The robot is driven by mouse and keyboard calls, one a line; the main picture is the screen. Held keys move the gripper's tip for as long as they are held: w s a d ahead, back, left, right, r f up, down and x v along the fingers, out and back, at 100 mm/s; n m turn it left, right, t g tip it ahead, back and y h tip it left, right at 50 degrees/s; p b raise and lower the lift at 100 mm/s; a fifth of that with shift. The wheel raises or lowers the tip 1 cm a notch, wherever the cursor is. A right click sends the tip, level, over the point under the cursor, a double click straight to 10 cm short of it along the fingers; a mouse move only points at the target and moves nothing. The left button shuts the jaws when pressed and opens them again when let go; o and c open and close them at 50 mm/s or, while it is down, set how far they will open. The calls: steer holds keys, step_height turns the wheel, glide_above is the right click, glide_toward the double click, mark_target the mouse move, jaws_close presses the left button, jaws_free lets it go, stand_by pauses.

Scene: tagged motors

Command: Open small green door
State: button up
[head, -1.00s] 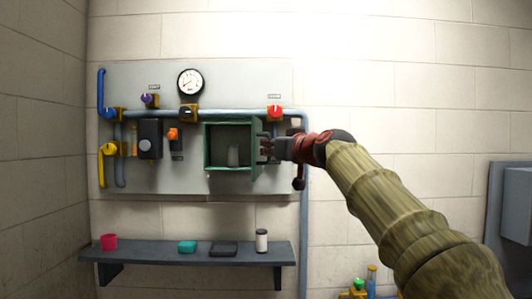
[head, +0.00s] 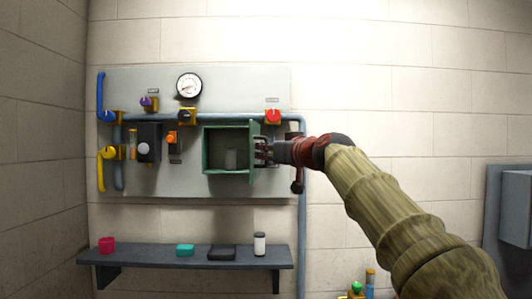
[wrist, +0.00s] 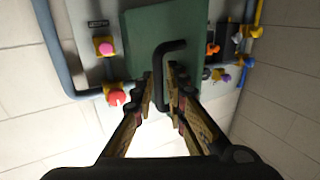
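The small green door (head: 256,133) stands swung outward on the right side of an open green box (head: 205,150) on the wall panel. In the wrist view the door (wrist: 140,32) fills the top middle, with a black bar handle (wrist: 170,48) on its face. My gripper (head: 264,151) is at the door's outer face, to the right of the box. In the wrist view its fingers (wrist: 161,82) lie on either side of the handle bar, close against it, and look shut on it.
A red knob (head: 273,116) on a yellow base and a blue-grey pipe (head: 303,220) are close to my gripper. A gauge (head: 189,86), valves and a black switch box share the panel (head: 235,90). A shelf (head: 140,257) below holds several small items.

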steer(key=v, duration=1.2)
stand_by(0.4)
